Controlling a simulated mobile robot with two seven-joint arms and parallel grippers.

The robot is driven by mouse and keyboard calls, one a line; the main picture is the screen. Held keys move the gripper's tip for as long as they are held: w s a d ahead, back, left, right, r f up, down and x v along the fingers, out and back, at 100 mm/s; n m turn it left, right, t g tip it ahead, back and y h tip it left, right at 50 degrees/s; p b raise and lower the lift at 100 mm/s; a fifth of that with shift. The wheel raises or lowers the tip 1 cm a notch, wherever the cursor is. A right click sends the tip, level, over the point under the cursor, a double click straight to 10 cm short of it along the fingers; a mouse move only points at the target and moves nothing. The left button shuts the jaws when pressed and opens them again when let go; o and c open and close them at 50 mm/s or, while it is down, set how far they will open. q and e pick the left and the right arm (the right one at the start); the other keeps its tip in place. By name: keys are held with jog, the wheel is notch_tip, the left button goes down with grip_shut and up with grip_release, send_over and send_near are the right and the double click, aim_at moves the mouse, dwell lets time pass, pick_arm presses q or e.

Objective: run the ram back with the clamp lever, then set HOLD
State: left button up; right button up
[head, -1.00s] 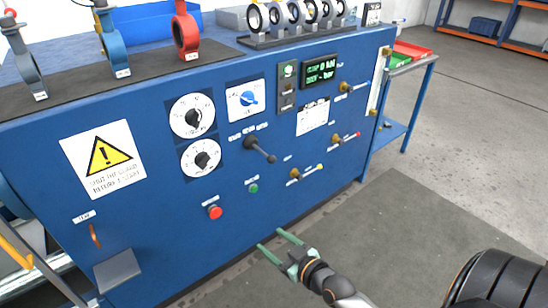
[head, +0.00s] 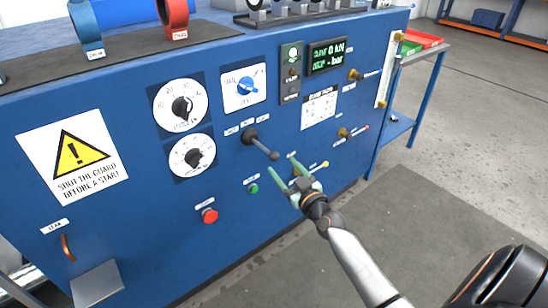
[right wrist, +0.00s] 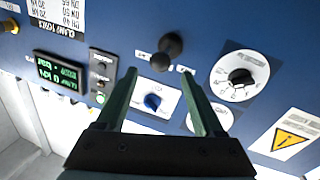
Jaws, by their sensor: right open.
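The clamp lever (head: 258,143) is a black lever with a round knob, on the blue panel under a row of small labels. It sticks out from the panel, and its knob also shows in the right wrist view (right wrist: 172,44). My right gripper (head: 282,165) is open and empty, its two green fingers pointing at the panel just below and right of the lever's knob in the head view. In the right wrist view the lever lies beyond the fingertips (right wrist: 159,86), apart from them. The lever labels are too small to read. My left gripper is out of view.
The display (head: 327,55) reads 0 kN and dashes for bar. Two white dials (head: 180,104) and a blue selector knob (head: 247,85) sit near the lever. Open floor lies in front.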

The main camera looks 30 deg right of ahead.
aim_at(277, 160)
jog(key=w, duration=0.4)
jog(key=w+b, duration=0.1)
jog(key=w, duration=0.1)
jog(key=shift+w+d, duration=0.3)
jog(key=shift+d, duration=0.05)
grip_shut()
dwell(1.1)
